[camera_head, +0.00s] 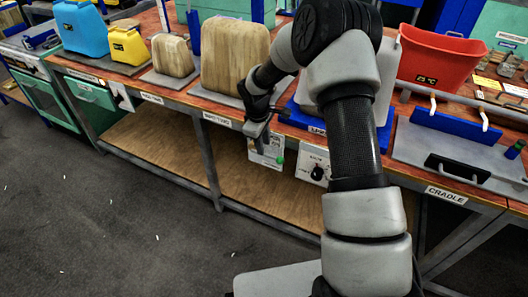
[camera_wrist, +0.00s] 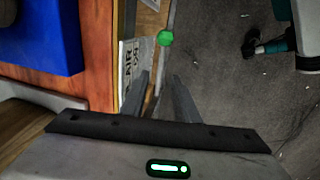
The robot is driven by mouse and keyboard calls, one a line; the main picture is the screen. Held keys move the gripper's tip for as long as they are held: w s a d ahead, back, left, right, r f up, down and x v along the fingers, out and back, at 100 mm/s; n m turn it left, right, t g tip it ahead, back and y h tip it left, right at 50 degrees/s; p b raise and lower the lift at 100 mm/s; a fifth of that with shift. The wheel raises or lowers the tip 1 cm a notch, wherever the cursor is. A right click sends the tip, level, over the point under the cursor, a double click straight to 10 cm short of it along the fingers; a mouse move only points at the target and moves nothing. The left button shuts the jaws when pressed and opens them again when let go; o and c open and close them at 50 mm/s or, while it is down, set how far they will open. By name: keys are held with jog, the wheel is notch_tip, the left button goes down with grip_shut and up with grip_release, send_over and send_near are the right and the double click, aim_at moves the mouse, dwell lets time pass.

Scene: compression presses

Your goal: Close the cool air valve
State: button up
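The cool air valve shows as a white panel (camera_head: 266,153) on the bench's front edge, with a green ball knob (camera_head: 279,160) at its right side. In the wrist view the panel (camera_wrist: 131,62) carries partly hidden lettering with "AIR" readable, and the green knob (camera_wrist: 165,38) stands out from it over the floor. The knob's stem is not clear.
Another panel (camera_head: 313,166) with a black knob hangs to the right. Wooden blocks (camera_head: 236,58), blue (camera_head: 81,30) and yellow (camera_head: 128,46) containers, and a red bin (camera_head: 436,60) stand on the bench. A blue base (camera_head: 385,135) is near my arm. The floor (camera_head: 110,215) in front is open.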

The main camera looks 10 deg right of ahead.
aim_at(267, 156)
jog(key=shift+w+d+f, duration=0.1)
jog(key=shift+w+f, duration=0.1)
jog(key=shift+f, duration=0.8)
jog(key=shift+w+d+f, duration=0.1)
jog(key=shift+w+f, duration=0.05)
jog(key=shift+f, duration=0.85)
grip_shut()
